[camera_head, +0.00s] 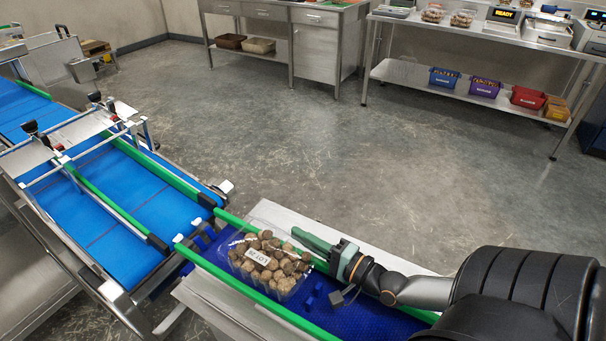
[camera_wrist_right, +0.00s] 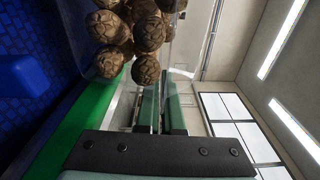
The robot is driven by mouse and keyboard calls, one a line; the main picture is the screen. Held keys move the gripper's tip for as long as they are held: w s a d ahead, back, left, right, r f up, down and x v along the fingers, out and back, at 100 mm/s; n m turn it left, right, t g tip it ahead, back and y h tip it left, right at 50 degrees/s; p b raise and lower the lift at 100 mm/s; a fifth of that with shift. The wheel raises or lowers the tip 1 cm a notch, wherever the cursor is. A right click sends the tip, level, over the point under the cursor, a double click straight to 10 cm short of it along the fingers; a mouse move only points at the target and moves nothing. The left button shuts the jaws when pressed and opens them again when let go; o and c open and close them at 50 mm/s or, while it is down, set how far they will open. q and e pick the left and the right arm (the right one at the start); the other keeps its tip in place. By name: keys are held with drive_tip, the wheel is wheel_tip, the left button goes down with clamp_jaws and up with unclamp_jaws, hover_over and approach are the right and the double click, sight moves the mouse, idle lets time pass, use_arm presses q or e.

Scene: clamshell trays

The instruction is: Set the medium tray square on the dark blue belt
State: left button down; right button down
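A clear clamshell tray (camera_head: 270,264) full of round brown pieces, with a white label on top, is on the dark blue belt (camera_head: 360,318) between two green rails. I cannot tell whether it lies exactly square or flat. Its corner and brown pieces (camera_wrist_right: 140,30) also show at the top of the right wrist view. My right gripper (camera_head: 308,240) reaches in from the right, with its green fingers along the tray's far right side. In the right wrist view its two fingers (camera_wrist_right: 162,108) stand close together, just below the tray; whether they pinch its edge is unclear. My left gripper is out of view.
Green rails (camera_head: 250,292) edge the dark blue belt. A brighter blue conveyor (camera_head: 110,245) with metal frames adjoins on the left. Steel benches stand at the back, with coloured bins (camera_head: 485,87) on a lower shelf. The floor between is clear.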

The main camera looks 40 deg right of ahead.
drive_tip(key=c, duration=1)
unclamp_jaws()
drive_tip(key=shift+c, duration=0.2)
drive_tip(key=shift+r, duration=0.1)
drive_tip(key=shift+r, duration=0.2)
drive_tip(key=shift+r+p, duration=0.55)
drive_tip(key=shift+p, duration=0.05)
drive_tip(key=s, duration=0.4)
drive_tip(key=s+d, duration=0.1)
drive_tip(key=s, duration=0.3)
drive_tip(key=s+d, duration=0.1)
drive_tip(key=s, duration=0.3)
drive_tip(key=shift+d+f+p, duration=0.1)
drive_tip(key=shift+f+p, duration=0.1)
drive_tip(key=shift+p, duration=0.2)
drive_tip(key=shift+w, duration=0.1)
